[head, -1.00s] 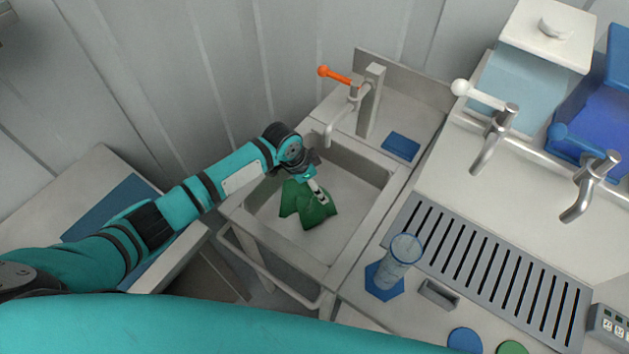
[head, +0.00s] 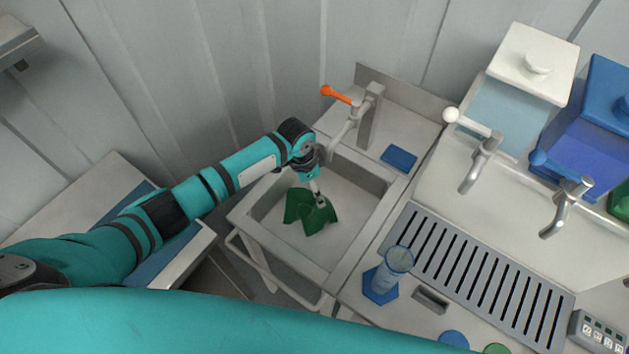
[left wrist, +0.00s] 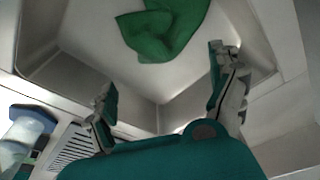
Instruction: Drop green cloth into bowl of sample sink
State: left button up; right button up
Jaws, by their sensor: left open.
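The green cloth (head: 306,213) lies crumpled in the bowl of the sample sink (head: 347,212). In the left wrist view the cloth (left wrist: 160,28) rests on the pale bowl floor, beyond the fingertips. My left gripper (head: 320,199) is over the bowl and overlaps the cloth in the head view. In the left wrist view my left gripper (left wrist: 162,72) has its two fingers wide apart with nothing between them. The cloth appears apart from both fingers. My right gripper is not in view.
The sink's tap (head: 368,117) with an orange lever stands behind the bowl. A blue pad (head: 399,158) lies on the sink's rim. A clear blue cylinder (head: 396,268) stands beside the slotted drain grate (head: 470,270) on the right. A wall is close behind.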

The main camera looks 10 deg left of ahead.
pick_arm(q)
jog(key=shift+r, duration=0.65)
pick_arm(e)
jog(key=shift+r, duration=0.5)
pick_arm(q)
jog(key=shift+d+r, duration=0.1)
jog(key=shift+r, duration=0.05)
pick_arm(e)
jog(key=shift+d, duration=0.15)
pick_arm(q)
notch_tip(320, 180, up, 11)
jog(key=s+a, duration=0.1)
jog(key=a, duration=0.1)
jog(key=shift+r, duration=0.2)
jog(key=shift+s+f, duration=0.1)
